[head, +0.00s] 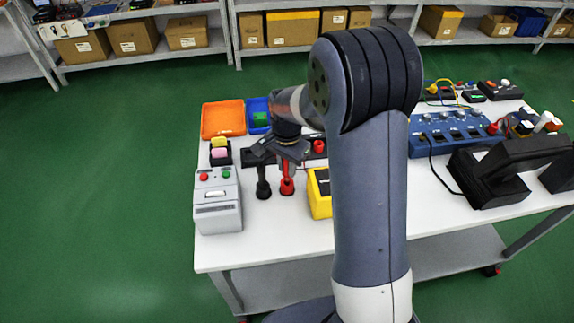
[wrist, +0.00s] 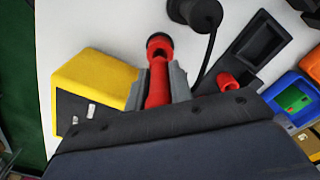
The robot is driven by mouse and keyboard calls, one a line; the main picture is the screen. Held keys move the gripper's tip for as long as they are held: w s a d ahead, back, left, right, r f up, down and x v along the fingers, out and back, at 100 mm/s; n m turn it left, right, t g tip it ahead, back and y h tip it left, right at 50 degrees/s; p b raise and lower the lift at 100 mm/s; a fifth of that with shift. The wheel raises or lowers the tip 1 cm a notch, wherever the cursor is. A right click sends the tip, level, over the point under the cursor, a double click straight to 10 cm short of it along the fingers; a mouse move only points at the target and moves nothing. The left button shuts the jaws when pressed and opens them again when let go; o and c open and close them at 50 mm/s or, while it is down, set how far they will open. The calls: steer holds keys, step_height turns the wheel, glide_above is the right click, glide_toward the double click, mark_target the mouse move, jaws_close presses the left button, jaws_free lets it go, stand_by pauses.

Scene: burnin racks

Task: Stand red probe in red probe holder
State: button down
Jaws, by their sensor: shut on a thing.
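My gripper (head: 290,160) is low over the left part of the white table, its jaws closed around the red probe (wrist: 156,88). In the wrist view the probe lies between the two grey fingers. A red round piece with a dark centre, seemingly the red probe holder (wrist: 160,43), is just beyond the fingertips, in line with the probe. In the head view this red piece (head: 287,187) is below the gripper. I cannot tell whether the probe's tip is inside it. A black round-based piece with a cable (head: 262,188) stands close to its left and also shows in the wrist view (wrist: 192,12).
A yellow device (head: 319,195) stands close on the right. A grey box with red and green buttons (head: 217,202) is on the left. Behind are an orange tray (head: 222,118), a blue bin (head: 257,112) and another red piece (head: 319,147). Table space in front is clear.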

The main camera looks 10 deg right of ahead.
mark_target(287, 174)
steer(key=shift+f+b, duration=1.3)
steer(key=shift+f, duration=0.45)
steer(key=c, duration=1.2)
jaws_free()
steer(key=shift+r, duration=0.15)
step_height(287, 174, up, 11)
steer(key=shift+f, duration=0.2)
step_height(287, 174, down, 11)
steer(key=shift+r, duration=0.4)
